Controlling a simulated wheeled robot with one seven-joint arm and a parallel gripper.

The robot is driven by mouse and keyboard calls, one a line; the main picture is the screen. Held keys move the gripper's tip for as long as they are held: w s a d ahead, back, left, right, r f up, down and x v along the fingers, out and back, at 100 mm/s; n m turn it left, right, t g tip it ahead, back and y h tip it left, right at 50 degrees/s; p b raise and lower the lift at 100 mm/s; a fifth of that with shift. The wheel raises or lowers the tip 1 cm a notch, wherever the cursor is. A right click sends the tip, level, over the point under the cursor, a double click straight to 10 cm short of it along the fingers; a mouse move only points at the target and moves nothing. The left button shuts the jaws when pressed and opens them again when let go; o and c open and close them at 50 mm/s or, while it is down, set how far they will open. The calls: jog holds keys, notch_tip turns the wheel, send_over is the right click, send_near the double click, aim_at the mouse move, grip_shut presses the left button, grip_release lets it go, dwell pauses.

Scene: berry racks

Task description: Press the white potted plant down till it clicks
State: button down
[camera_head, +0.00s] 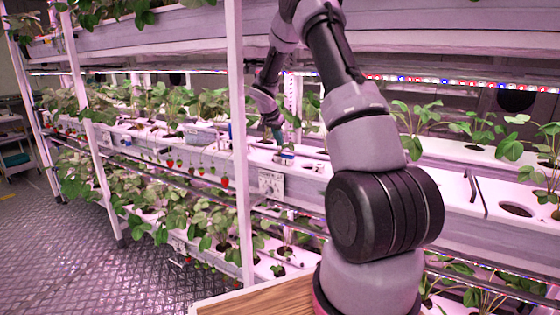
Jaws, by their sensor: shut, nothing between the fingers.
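My gripper (277,134) is in the middle of the view, over the white planting channel (318,168) of the middle rack level. It points down, and its fingers look closed with nothing held. Just below the fingertips a small white and blue item (284,156) sits at the channel; it looks like the white pot, but it is too small to be sure. Green leaves (290,116) show close beside the gripper. I cannot tell whether the fingertips touch the pot or how deep it sits.
White rack posts (238,130) stand left of the gripper. Strawberry plants (170,105) fill the channel to the left, with red berries (224,181) hanging in front. A shelf with a light strip (440,82) lies overhead. The left aisle floor (70,255) is clear.

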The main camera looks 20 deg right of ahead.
aim_at(279, 155)
jog(key=shift+r, duration=1.85)
jog(key=shift+r, duration=0.1)
jog(key=s+a+r+n+t+y, duration=0.1)
jog(key=s+a+r, duration=0.2)
jog(key=s+r, duration=0.55)
jog(key=s+a+r+n+y, duration=0.1)
jog(key=s+a+r, duration=0.3)
jog(key=s+r, duration=0.5)
jog(key=s+a+r+n+t+y, duration=0.1)
jog(key=s+a, duration=0.3)
jog(key=s, duration=0.8)
jog(key=s+a+r+n+t+y, duration=0.1)
jog(key=s+a+n+y, duration=0.2)
jog(key=s, duration=0.9)
jog(key=shift+s+a+y, duration=0.35)
jog(key=shift+a+y, duration=0.05)
jog(key=shift+a, duration=0.2)
jog(key=shift+r+t, duration=0.1)
jog(key=shift+t, duration=0.2)
